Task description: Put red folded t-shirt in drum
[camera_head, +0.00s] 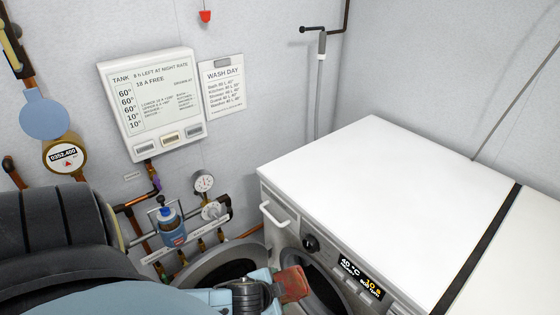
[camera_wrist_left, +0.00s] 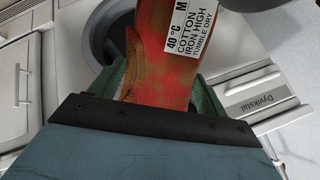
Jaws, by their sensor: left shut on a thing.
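The red folded t-shirt (camera_head: 292,284) is held at the tip of my left gripper (camera_head: 272,287), in front of the washing machine. In the left wrist view the t-shirt (camera_wrist_left: 158,72) is between the two green fingers and carries a white care label reading 40 °C, M, cotton. The machine's round opening (camera_head: 328,290) is just right of the t-shirt in the head view, partly cut off by the picture's edge. A round grey opening (camera_wrist_left: 106,22) also shows behind the t-shirt in the left wrist view. The drum's inside is mostly hidden. My right gripper is not in view.
A round grey rim (camera_head: 222,262), perhaps the machine's open door, lies left of the machine behind my left arm. The white machine top (camera_head: 380,170) is bare.

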